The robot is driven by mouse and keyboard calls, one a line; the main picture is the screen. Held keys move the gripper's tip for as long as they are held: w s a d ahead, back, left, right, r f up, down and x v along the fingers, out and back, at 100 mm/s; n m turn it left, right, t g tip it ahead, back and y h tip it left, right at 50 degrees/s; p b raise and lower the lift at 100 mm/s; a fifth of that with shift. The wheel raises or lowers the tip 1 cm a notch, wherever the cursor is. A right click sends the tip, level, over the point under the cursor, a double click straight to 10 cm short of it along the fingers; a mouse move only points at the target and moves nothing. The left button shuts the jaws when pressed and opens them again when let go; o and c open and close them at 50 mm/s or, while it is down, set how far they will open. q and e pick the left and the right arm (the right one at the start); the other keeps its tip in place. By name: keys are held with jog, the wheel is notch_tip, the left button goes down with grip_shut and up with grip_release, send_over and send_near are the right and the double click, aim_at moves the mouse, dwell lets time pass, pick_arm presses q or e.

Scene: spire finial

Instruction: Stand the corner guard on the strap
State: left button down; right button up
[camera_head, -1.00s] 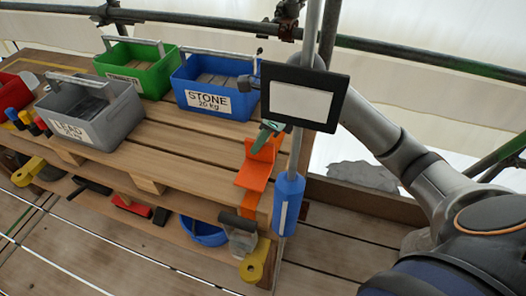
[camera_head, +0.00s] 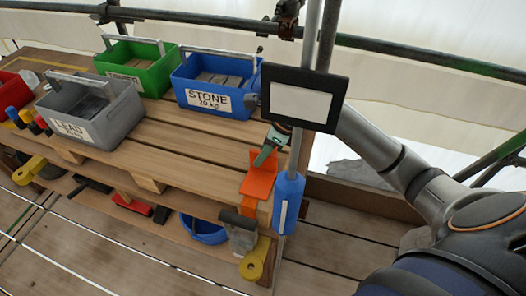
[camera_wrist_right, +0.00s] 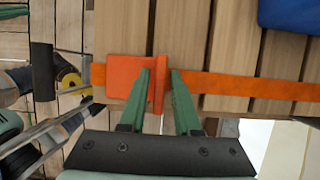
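The orange corner guard (camera_head: 259,183) is an L-shaped piece at the right end of the pallet top, near its front edge. In the right wrist view the corner guard (camera_wrist_right: 128,78) lies across the line of the orange strap (camera_wrist_right: 245,86), with one flange flat and the other standing up. My right gripper (camera_head: 266,152) has its green fingers on either side of the upright flange. In the wrist view the fingertips (camera_wrist_right: 161,76) close in on that flange. Whether the guard's underside touches the strap cannot be told. My left gripper is out of view.
A blue STONE box (camera_head: 214,95), a green box (camera_head: 138,70) and a grey LEAD box (camera_head: 90,125) stand on the pallet. A metal pole with a blue sleeve (camera_head: 288,200) and a black-framed white panel (camera_head: 301,104) stand close to my right gripper.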

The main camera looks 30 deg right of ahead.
jog(key=shift+o, duration=0.8)
jog(key=shift+r, duration=0.25)
jog(key=v, duration=1.1)
jog(key=shift+s+r, duration=0.15)
jog(key=shift+r, duration=0.2)
